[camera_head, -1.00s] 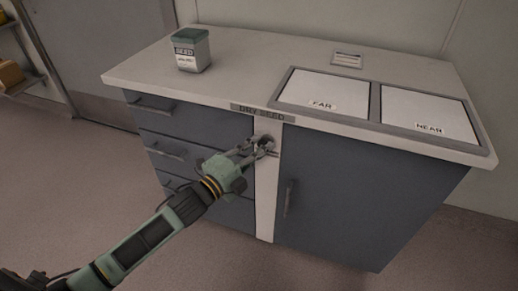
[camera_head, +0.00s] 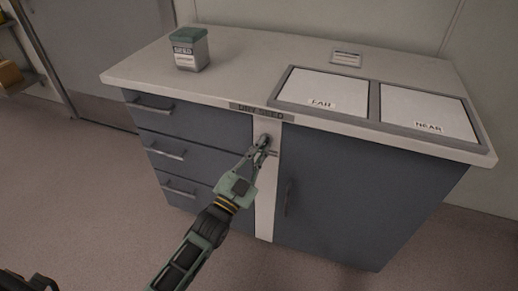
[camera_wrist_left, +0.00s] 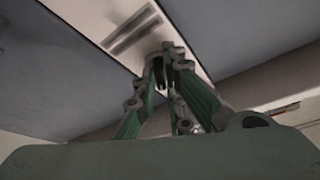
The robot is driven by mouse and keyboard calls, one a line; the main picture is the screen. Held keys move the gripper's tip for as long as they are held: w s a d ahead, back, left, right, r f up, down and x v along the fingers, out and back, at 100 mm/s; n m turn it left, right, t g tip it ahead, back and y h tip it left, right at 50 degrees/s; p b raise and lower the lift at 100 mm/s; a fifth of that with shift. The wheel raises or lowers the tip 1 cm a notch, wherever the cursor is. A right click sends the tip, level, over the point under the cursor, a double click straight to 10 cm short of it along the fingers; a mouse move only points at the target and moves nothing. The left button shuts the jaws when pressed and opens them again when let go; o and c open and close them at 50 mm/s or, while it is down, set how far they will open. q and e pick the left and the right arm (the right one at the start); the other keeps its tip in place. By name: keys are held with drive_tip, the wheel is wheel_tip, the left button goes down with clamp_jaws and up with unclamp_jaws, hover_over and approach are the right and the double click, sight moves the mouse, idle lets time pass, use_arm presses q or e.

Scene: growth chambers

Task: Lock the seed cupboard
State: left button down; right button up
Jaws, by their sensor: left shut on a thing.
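The seed cupboard (camera_head: 350,185) is the blue-grey unit marked DRY SEED. Its door, with a vertical handle (camera_head: 288,198), looks shut. A pale upright strip (camera_head: 267,205) lies between the drawers and the door; it also shows in the wrist view (camera_wrist_left: 182,32). My left gripper (camera_head: 263,141) is at the top of this strip, its fingers shut on a small dark lock piece (camera_wrist_left: 159,76). The fingers mostly hide the piece, so I cannot tell whether it is a key or a knob, nor how it is turned.
A green-lidded seed tin (camera_head: 189,50) stands on the worktop's left. Two white panels, FAR (camera_head: 325,88) and NEAR (camera_head: 425,110), lie at the right, with a small label plate (camera_head: 346,58) behind. Drawers (camera_head: 195,140) are at the left. The floor in front is clear.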

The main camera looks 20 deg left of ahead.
use_arm(q)
drive_tip(key=n+y, duration=0.2)
drive_tip(key=n, duration=0.2)
drive_tip(key=shift+d+f+t, duration=0.1)
drive_tip(key=shift+d+t, duration=0.05)
drive_tip(key=shift+t, duration=0.25)
drive_tip(key=shift+d+n+y+p, duration=0.1)
drive_tip(key=shift+n+y+p, duration=0.85)
drive_tip(key=shift+n, duration=1.45)
use_arm(e)
drive_tip(key=shift+b+x, duration=0.3)
drive_tip(key=shift+x, duration=1.4)
use_arm(q)
drive_tip(key=shift+y, duration=0.25)
drive_tip(key=c, duration=1.8)
unclamp_jaws()
drive_tip(key=shift+c, duration=0.2)
drive_tip(key=v, duration=1.2)
drive_tip(key=shift+f, duration=0.25)
drive_tip(key=shift+w, duration=0.15)
